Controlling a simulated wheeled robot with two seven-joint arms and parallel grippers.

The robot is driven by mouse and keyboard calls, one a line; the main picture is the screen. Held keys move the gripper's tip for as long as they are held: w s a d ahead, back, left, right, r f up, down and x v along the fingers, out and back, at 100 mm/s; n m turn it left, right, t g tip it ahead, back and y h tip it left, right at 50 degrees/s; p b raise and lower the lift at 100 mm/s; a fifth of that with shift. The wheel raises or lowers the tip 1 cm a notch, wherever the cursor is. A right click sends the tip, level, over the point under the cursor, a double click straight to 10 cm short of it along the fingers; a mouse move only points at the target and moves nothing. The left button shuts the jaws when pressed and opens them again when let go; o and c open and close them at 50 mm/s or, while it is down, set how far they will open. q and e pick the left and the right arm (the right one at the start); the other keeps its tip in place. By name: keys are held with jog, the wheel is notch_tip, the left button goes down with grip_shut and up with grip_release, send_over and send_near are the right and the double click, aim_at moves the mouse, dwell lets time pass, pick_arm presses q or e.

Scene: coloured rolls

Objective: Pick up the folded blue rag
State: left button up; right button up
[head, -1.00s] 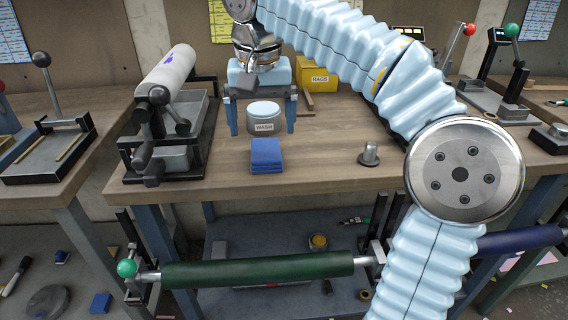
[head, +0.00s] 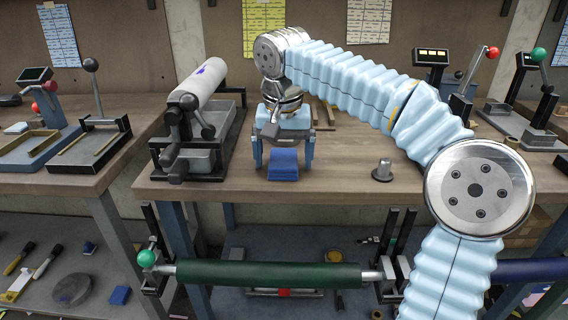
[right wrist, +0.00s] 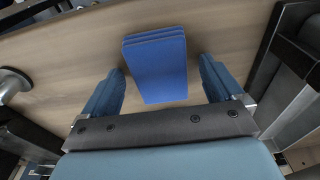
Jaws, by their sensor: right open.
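The folded blue rag (head: 283,168) lies flat on the wooden bench near its front edge. It also shows in the right wrist view (right wrist: 156,60) as a stack of folded layers. My right gripper (head: 283,158) is open, pointing down over the rag, with one blue finger on either side. In the right wrist view the far part of the rag extends past the fingertips, with bare wood showing between it and each finger. I cannot tell whether the fingertips touch the bench. My left gripper is not in view.
A roller press with a white roll (head: 198,82) stands left of the rag on the wooden bench (head: 345,184). A small metal weight (head: 382,171) stands to the right. A green roll (head: 268,274) hangs below the front edge. Bare wood lies between rag and weight.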

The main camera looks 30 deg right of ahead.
aim_at(286, 159)
jog(key=shift+f, duration=0.15)
jog(key=shift+c, duration=0.2)
jog(key=c, duration=1)
jog(key=r, duration=0.2)
jog(key=s+r, duration=0.1)
jog(key=r, duration=0.2)
jog(key=s+r, duration=0.8)
jog(key=s, duration=0.5)
jog(key=shift+r, duration=0.25)
jog(key=shift+a, duration=0.1)
